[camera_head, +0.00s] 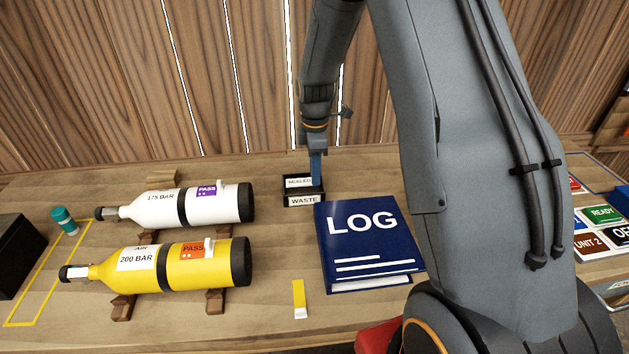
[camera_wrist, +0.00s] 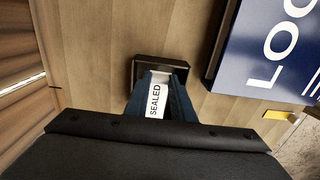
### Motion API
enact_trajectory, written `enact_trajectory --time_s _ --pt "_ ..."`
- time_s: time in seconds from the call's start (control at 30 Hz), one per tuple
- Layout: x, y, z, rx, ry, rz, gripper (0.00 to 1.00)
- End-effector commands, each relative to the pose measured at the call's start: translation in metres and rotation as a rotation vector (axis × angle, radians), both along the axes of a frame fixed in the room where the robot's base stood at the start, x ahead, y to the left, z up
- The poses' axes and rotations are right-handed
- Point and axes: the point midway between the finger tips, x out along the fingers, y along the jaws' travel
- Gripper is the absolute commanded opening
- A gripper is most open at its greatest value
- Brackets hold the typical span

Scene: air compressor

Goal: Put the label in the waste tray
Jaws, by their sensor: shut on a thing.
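The white label reading "SEALED" (camera_wrist: 156,99) is between the fingers of my gripper (camera_wrist: 158,95) in the wrist view. In the head view the label (camera_head: 299,182) shows over the small black waste tray (camera_head: 304,201), which is marked "WASTE" on its front. My gripper (camera_head: 316,170) points down at the tray's right side and is shut on the label. In the wrist view the tray's dark rim (camera_wrist: 162,60) shows just beyond the fingertips. The fingers hide part of the tray, and I cannot tell whether the label touches its floor.
A blue LOG book (camera_head: 367,245) lies close to the right of the tray. A white cylinder (camera_head: 180,205) and a yellow cylinder (camera_head: 165,268) lie on wooden cradles to the left. A yellow-and-white strip (camera_head: 299,298) lies in front. A teal-capped item (camera_head: 64,220) is far left.

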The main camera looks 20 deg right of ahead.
Motion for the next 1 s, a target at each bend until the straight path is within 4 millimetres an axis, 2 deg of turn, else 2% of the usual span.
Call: enact_trajectory --time_s 0.2,0.3,0.7,0.73,0.83,1.0 --pt "-0.001 -0.001 -0.029 0.001 0.003 -0.002 0.02" --pt "-0.001 -0.001 -0.037 0.0 0.001 -0.002 0.02" --pt "0.0 -0.001 -0.042 0.0 0.0 -0.002 0.02" --pt "0.0 -0.001 -0.042 0.0 0.0 -0.002 0.24" --pt "0.0 -0.001 -0.042 0.0 0.0 -0.002 0.41" --pt "0.0 -0.001 -0.042 0.0 0.0 -0.002 0.41"
